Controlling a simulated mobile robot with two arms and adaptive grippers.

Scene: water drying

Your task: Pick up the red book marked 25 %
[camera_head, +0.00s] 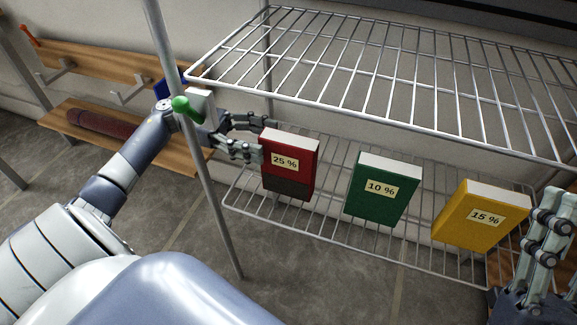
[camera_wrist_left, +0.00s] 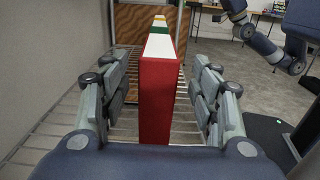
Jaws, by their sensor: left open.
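The red book marked 25 % (camera_head: 290,158) stands upright on the lower wire shelf at its left end, its lower front dark brown. My left gripper (camera_head: 262,138) is open at the book's left edge, one finger in front and the other behind. In the left wrist view the red book (camera_wrist_left: 157,100) stands between the open fingers (camera_wrist_left: 159,75), with a gap on each side. My right gripper (camera_head: 548,225) is at the right edge, partly cut off, near the yellow book; its opening is unclear.
A metal post (camera_head: 214,205) stands by my left arm.

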